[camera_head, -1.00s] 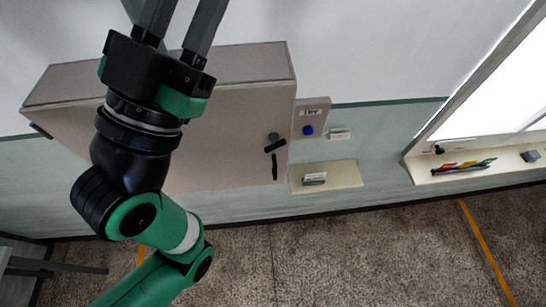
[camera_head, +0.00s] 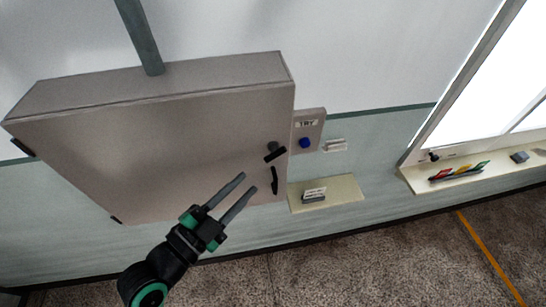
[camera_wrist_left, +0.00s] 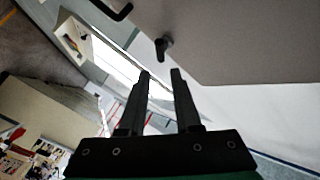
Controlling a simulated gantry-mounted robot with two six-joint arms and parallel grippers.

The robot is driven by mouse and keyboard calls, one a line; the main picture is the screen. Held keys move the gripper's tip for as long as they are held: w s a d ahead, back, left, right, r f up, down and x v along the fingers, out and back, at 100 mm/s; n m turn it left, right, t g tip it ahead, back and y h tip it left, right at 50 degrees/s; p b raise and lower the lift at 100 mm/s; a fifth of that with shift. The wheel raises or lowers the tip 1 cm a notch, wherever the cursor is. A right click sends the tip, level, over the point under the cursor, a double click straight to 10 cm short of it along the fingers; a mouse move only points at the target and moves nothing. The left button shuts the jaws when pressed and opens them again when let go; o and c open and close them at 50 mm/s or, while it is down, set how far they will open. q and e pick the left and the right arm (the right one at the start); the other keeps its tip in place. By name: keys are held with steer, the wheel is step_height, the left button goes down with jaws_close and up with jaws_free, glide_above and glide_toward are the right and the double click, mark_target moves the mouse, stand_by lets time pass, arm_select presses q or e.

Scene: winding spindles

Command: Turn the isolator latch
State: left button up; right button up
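The isolator latch (camera_head: 275,154) is a short black lever on a round boss near the right edge of the grey wall cabinet (camera_head: 160,140). It lies slightly slanted, its right end higher. It also shows in the left wrist view (camera_wrist_left: 162,48), ahead of the fingertips. A black curved pull handle (camera_head: 275,181) sits just below it. My left gripper (camera_head: 248,182) is open and empty, its fingers pointing up and right. Its tips appear left of and below the latch, apart from it. The left wrist view also shows both fingers (camera_wrist_left: 160,72) spread. My right gripper is not in view.
A grey panel with a blue button (camera_head: 305,143) and a "TRY" label is beside the cabinet. A cream shelf (camera_head: 345,190) holds a small block (camera_head: 314,195). Another ledge at right holds coloured markers (camera_head: 460,172). The cabinet front around the latch is clear.

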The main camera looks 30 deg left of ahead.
mark_target(275, 156)
arm_select(q)
steer(key=p+x, duration=0.1)
steer(key=x, duration=0.9)
steer(key=shift+w+r+p, duration=0.1)
steer(key=shift+w+p, duration=0.2)
jaws_close()
